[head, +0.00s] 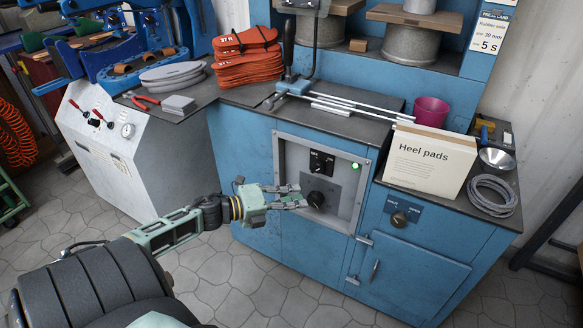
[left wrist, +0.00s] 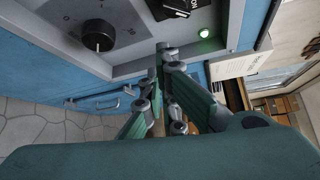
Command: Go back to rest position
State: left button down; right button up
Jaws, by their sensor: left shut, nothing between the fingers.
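My left gripper (head: 296,195) reaches in from the lower left in the head view. Its fingers are in front of the control panel (head: 345,205) of the blue machine (head: 240,165), close to the lower black knob (head: 316,199). In the left wrist view the gripper (left wrist: 168,55) is shut and empty, with its fingers together below the panel. The black knob (left wrist: 98,35) shows there to the left of the fingers, apart from them. A green light (head: 355,166) is lit on the panel; it also shows in the left wrist view (left wrist: 204,33). My right gripper is not in view.
The worktop holds a Heel pads box (head: 425,160), a pink cup (head: 431,111), a coiled grey hose (head: 492,195) and orange sole stacks (head: 245,57). A white control cabinet (head: 105,150) stands at the left. The tiled floor (head: 215,275) in front is clear.

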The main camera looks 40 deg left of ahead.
pick_arm(q)
jog(key=s+f+n+g+y, duration=0.1)
jog(key=s+f+n+y, duration=0.15)
jog(key=f+n, duration=0.4)
jog(key=s+f+n+y, duration=0.2)
jog(key=f+n+y, duration=0.25)
jog(key=f, duration=0.35)
jog(key=s+d+f+n+g, duration=0.9)
jog(key=s+d+f+n, duration=0.1)
jog(key=s+d+f, duration=0.6)
jog(key=s+d+f+n+g, duration=0.2)
jog(key=s+d+f+g, duration=0.15)
jog(key=s+d, duration=0.4)
jog(key=s+a+p, duration=0.3)
jog(key=s+p, duration=1.2)
jog(key=p, duration=0.1)
jog(key=shift+s+a+r, duration=0.3)
jog(key=shift+s+a, duration=0.05)
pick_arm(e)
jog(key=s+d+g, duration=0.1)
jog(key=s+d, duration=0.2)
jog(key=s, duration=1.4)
